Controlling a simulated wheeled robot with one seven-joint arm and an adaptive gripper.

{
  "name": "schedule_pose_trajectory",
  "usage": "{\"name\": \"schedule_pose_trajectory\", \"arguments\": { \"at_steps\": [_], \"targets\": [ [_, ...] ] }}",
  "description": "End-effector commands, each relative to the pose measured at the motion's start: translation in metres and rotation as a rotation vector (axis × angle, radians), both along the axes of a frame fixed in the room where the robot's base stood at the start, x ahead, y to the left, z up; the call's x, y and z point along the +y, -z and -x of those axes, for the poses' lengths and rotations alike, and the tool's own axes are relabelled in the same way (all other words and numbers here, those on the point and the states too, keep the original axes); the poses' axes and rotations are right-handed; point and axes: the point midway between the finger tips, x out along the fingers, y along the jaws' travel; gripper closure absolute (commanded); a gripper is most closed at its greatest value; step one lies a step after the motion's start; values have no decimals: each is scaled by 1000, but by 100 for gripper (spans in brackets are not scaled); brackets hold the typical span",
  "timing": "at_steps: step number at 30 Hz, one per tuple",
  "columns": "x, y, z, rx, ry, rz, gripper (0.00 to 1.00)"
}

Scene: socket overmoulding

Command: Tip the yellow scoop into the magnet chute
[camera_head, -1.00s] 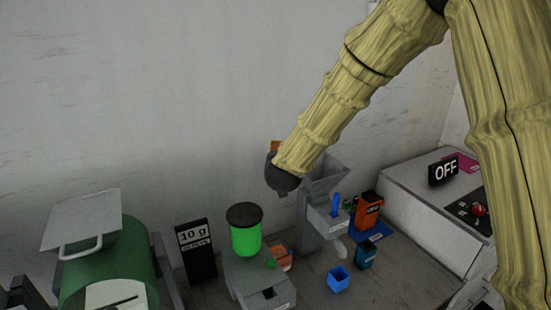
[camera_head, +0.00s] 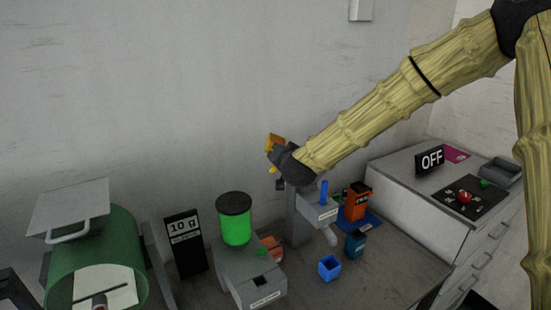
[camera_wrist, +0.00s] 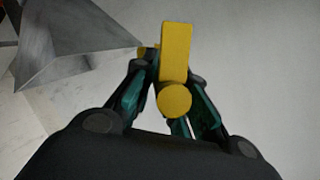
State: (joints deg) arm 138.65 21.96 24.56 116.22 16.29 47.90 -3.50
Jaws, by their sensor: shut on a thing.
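The yellow scoop (camera_wrist: 175,55) is between the fingers of my gripper (camera_wrist: 172,110) in the wrist view, which is shut on it. In the head view the scoop (camera_head: 275,141) shows as a yellow-orange piece beyond my gripper (camera_head: 276,155), high above the bench. The magnet chute seems to be the grey hopper-topped unit (camera_head: 297,219); my gripper and arm hide its hopper in the head view. In the wrist view a grey metal hopper (camera_wrist: 70,45) is at the upper left, beside the scoop. I cannot tell whether the scoop is over the hopper's mouth or what it holds.
A green-filled dispenser (camera_head: 235,225) and a "10 g" sign (camera_head: 186,240) stand left of the chute. A blue cup (camera_head: 329,268), a dark blue container (camera_head: 355,244) and an orange container (camera_head: 357,201) stand right. A cabinet with an OFF sign (camera_head: 430,159) is farther right.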

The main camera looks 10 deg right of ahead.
Motion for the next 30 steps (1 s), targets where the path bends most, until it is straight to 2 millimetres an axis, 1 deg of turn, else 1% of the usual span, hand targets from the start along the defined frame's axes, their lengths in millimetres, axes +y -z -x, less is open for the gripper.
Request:
{"name": "schedule_pose_trajectory", "arguments": {
  "at_steps": [1,4,20,30],
  "targets": [
    [-2,4,0,-4,1,-20,100],
    [-5,6,1,-10,2,-60,100],
    [-12,10,2,-48,2,-277,100],
    [-23,6,4,-77,2,-436,100]
  ]
}}
